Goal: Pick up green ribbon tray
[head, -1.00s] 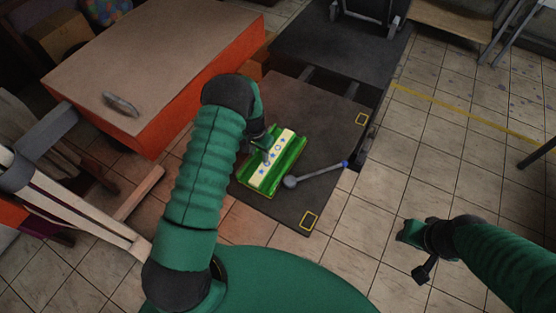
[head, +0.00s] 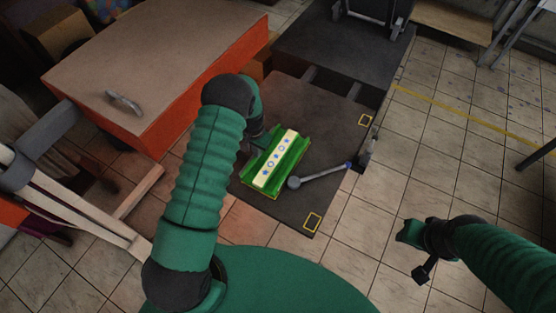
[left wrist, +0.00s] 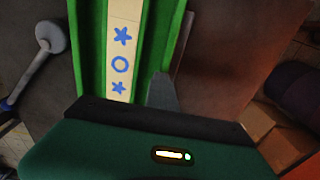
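The green ribbon tray (head: 291,165) lies on a dark platform, with a pale strip (head: 275,158) of blue stars and circles along its middle. My left gripper (head: 257,142) is at the tray's upper left long side, low and close to its wall. In the left wrist view, a grey finger (left wrist: 162,92) stands at the right wall of the tray (left wrist: 167,35), beside the strip. The other finger is not clearly seen, so its opening is unclear. My right gripper (head: 416,250) hangs above the tiled floor at the right, away from the tray; its finger opening is unclear.
A grey rod with a round end (head: 320,176) lies beside the tray on the dark platform (head: 325,110). An orange box table (head: 170,60) with a small metal object (head: 125,103) stands at the upper left. Tiled floor (head: 440,180) is open at the right.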

